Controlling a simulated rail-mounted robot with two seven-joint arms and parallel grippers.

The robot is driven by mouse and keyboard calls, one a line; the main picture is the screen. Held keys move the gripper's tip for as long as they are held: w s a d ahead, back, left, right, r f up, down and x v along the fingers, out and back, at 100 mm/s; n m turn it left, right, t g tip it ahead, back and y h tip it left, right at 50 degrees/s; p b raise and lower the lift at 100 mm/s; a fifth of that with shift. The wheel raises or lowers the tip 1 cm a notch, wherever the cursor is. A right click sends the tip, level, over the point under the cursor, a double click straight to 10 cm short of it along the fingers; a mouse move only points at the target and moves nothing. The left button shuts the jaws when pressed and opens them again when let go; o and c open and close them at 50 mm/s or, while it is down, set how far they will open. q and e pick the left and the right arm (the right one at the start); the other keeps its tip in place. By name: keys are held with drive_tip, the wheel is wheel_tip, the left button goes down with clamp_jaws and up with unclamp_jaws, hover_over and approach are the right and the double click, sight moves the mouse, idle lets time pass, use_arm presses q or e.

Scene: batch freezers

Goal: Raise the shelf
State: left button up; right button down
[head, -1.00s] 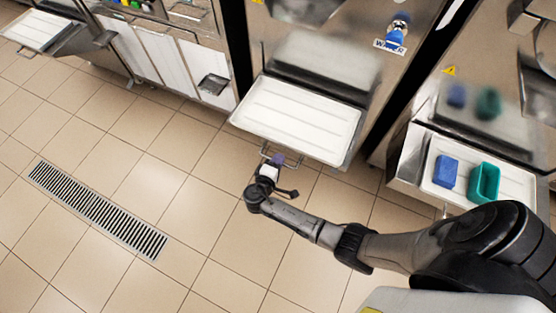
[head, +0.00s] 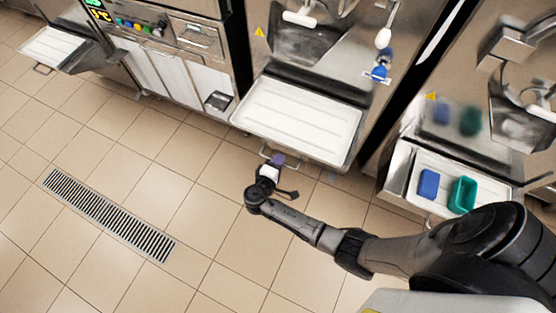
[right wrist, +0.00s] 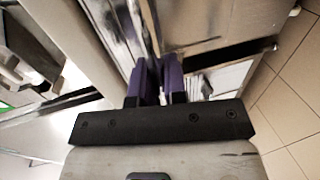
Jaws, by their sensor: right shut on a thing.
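The shelf (head: 297,118) is a white ribbed tray in a metal frame, sticking out from the front of the middle freezer in the head view. A thin wire handle (head: 266,154) hangs at its front edge. My right gripper (head: 277,160) is shut on this handle. In the right wrist view its purple fingers (right wrist: 156,80) are close together beside metal surfaces; the handle between them is hard to make out there. The shelf looks about level. My left gripper is not in view.
The middle freezer's front (head: 345,65) rises behind the shelf, with a blue-handled tap (head: 380,72). At right, another shelf holds a blue block (head: 428,184) and a green container (head: 462,195). Another white shelf (head: 54,46) is at far left. Tiled floor with a drain grate (head: 110,215) is clear.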

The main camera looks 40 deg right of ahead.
drive_tip(key=shift+w+r, duration=0.2)
drive_tip(key=shift+r, duration=0.25)
drive_tip(key=c, duration=1.4)
unclamp_jaws()
drive_tip(key=shift+s, duration=0.15)
drive_tip(key=shift+o, duration=1.1)
drive_tip(key=shift+f, duration=0.15)
drive_tip(key=p+v, duration=0.1)
drive_tip(key=v, duration=1.2)
drive_tip(key=shift+a+p, duration=0.4)
drive_tip(key=shift+s, duration=0.1)
